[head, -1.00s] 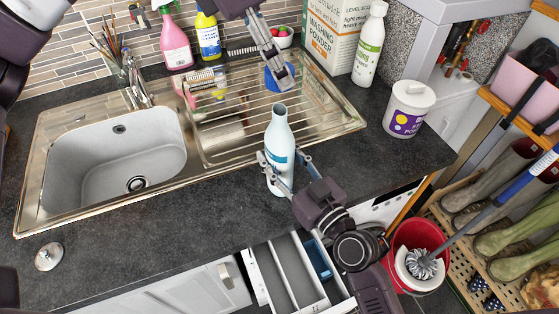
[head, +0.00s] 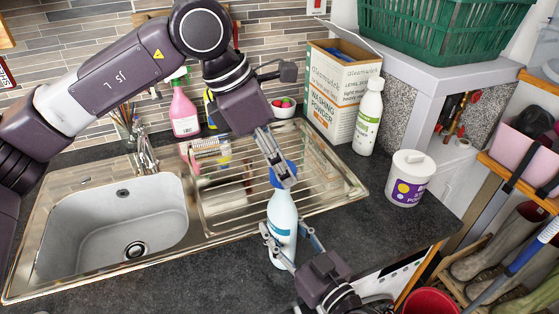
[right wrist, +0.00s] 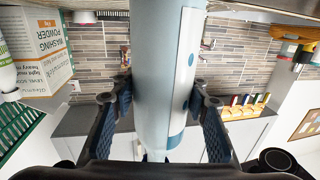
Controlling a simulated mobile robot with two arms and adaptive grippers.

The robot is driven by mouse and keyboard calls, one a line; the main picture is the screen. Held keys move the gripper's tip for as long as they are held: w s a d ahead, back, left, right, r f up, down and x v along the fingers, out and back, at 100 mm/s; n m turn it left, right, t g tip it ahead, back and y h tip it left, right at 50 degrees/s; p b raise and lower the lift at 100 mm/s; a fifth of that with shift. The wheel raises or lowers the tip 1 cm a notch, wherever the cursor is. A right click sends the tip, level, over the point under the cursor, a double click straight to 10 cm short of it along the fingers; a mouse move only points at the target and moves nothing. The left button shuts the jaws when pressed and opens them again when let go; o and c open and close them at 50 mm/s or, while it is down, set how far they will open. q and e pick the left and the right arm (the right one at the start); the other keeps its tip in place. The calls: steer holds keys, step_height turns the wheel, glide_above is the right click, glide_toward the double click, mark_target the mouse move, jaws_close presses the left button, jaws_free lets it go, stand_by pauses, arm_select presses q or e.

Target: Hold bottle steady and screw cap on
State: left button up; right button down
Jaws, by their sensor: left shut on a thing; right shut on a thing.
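The white-and-blue bottle (head: 282,222) stands upright on the dark worktop in front of the drainer. My right gripper (head: 284,238) is shut around its lower body from the front right. In the right wrist view the bottle (right wrist: 163,75) fills the middle between the two fingers (right wrist: 162,105). My left gripper (head: 285,180) comes down from above, shut on the blue cap (head: 277,176). The cap is right at the bottle's mouth, which the cap and fingers hide. I cannot tell whether the threads are engaged.
The steel sink (head: 70,262) and drainer lie left and behind. A pink spray bottle (head: 184,113), a washing powder box (head: 332,100), a white-green bottle (head: 368,118) and a white tub (head: 409,180) stand around. The worktop between bottle and tub is clear.

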mark_target(288, 164)
arm_select(q)
steer(key=shift+f, duration=0.1)
steer(key=shift+f, duration=0.8)
steer(key=shift+f, duration=0.55)
steer(key=m+g+y, duration=0.1)
steer(key=m+y, duration=0.1)
steer(key=m, duration=0.7)
steer(key=m+g+y, duration=0.2)
steer(key=m, duration=0.8)
steer(key=d+m+g+y, duration=0.1)
steer(key=m+g+y, duration=0.1)
steer(key=m, duration=0.8)
steer(key=shift+w+y, duration=0.35)
steer(key=shift+y, duration=0.25)
